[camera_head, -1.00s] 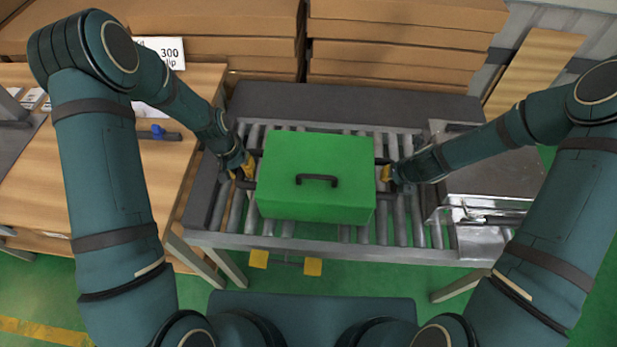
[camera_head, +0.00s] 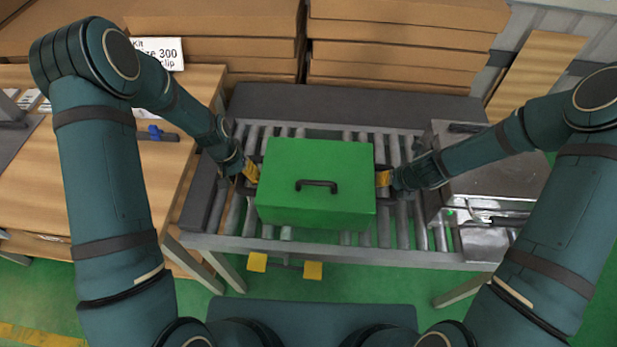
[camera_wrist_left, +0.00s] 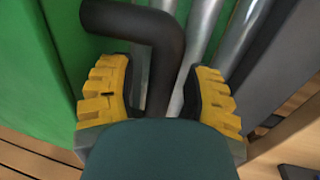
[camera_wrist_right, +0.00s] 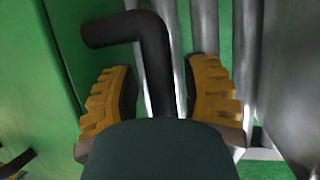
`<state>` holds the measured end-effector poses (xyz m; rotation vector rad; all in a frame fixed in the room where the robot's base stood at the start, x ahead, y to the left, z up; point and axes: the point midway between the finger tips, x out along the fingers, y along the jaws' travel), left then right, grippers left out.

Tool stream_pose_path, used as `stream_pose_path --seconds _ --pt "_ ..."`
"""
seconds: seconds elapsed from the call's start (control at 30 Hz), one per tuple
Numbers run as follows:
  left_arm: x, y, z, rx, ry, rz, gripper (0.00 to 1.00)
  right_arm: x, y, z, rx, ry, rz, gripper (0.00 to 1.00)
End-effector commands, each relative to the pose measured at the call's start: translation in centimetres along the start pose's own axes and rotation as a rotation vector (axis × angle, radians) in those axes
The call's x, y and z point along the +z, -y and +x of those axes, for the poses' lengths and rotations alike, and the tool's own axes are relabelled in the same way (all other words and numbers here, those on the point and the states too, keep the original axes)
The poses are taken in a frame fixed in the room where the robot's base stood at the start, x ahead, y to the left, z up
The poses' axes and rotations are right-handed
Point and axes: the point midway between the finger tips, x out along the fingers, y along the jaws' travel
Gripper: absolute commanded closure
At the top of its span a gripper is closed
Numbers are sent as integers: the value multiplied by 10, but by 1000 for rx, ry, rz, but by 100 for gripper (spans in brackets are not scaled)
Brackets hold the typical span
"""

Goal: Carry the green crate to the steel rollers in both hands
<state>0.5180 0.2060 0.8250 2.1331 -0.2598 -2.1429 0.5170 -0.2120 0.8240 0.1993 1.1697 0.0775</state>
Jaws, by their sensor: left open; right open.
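The green crate (camera_head: 315,160) is a closed box with a dark handle on its front-facing lid, over the steel rollers (camera_head: 283,232). Dark bar handles stick out from its left and right sides. My left gripper (camera_head: 251,172) is open at the crate's left side; in the left wrist view its yellow fingers (camera_wrist_left: 165,95) stand on either side of the dark side handle (camera_wrist_left: 150,40). My right gripper (camera_head: 383,178) is open at the right side; in the right wrist view its fingers (camera_wrist_right: 160,95) straddle the other side handle (camera_wrist_right: 150,45). Whether the crate touches the rollers is hard to tell.
A steel box (camera_head: 490,175) stands at the right end of the roller table. A wooden table (camera_head: 60,170) is at the left. Stacked cardboard boxes (camera_head: 400,40) fill the back. Bare rollers show on both sides of the crate.

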Motion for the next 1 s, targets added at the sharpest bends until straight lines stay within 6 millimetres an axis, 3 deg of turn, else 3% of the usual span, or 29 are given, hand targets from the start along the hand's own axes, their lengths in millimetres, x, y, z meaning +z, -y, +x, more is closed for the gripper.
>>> stream_pose_path --seconds 0.17,0.7,1.0 --pt "-1 0 -11 -1 -2 0 50 0 0 0 -1 0 1 54" --pt "0 0 -107 0 -3 1 50 0 1 0 -1 0 1 54" --pt "0 0 -121 0 0 0 50 1 1 -7 -2 2 1 54"
